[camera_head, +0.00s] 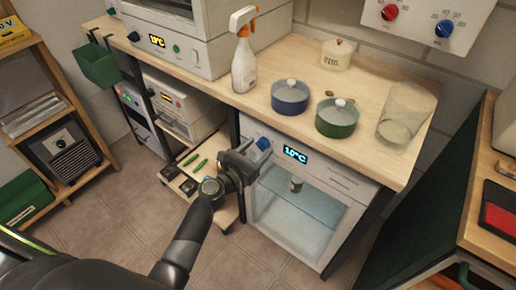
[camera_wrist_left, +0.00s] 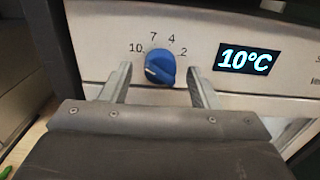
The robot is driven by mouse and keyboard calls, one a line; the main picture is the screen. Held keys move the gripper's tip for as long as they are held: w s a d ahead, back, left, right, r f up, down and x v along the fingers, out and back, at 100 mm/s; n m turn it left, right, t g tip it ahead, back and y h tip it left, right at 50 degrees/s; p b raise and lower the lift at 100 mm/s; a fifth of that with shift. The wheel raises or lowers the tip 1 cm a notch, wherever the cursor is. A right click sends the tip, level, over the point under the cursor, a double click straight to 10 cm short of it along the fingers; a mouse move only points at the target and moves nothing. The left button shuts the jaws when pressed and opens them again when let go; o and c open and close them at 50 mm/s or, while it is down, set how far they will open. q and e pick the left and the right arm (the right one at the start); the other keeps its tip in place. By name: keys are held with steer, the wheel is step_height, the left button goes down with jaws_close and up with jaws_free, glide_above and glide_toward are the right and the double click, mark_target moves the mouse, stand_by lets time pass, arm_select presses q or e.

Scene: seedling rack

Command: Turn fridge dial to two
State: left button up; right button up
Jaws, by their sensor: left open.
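The small fridge (camera_head: 338,180) stands under the bench, with a glass door and a display (camera_head: 295,154) reading 10°C. Its blue dial (camera_head: 263,143) is left of the display. In the left wrist view the dial (camera_wrist_left: 160,67) has the marks 10, 7, 4 and 2 above it, and a white line on it at the lower left, on the 10 side. The display (camera_wrist_left: 248,59) also reads 10°C there. My left gripper (camera_wrist_left: 160,78) is open, one finger on each side of the dial, with gaps visible. In the head view my left gripper (camera_head: 246,153) is at the dial. My right gripper is out of view.
On the bench (camera_head: 310,60) stand a spray bottle (camera_head: 244,70), a blue pot (camera_head: 290,98), a green pot (camera_head: 337,120) and a glass jar (camera_head: 405,112). A low trolley (camera_head: 228,207) is left of the fridge. A dark green panel (camera_head: 425,200) stands to its right.

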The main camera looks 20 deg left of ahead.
arm_select(q)
steer(key=shift+w+d, duration=0.15)
steer(key=shift+w, duration=0.2)
steer(key=shift+c, duration=0.3)
steer(key=c, duration=0.9)
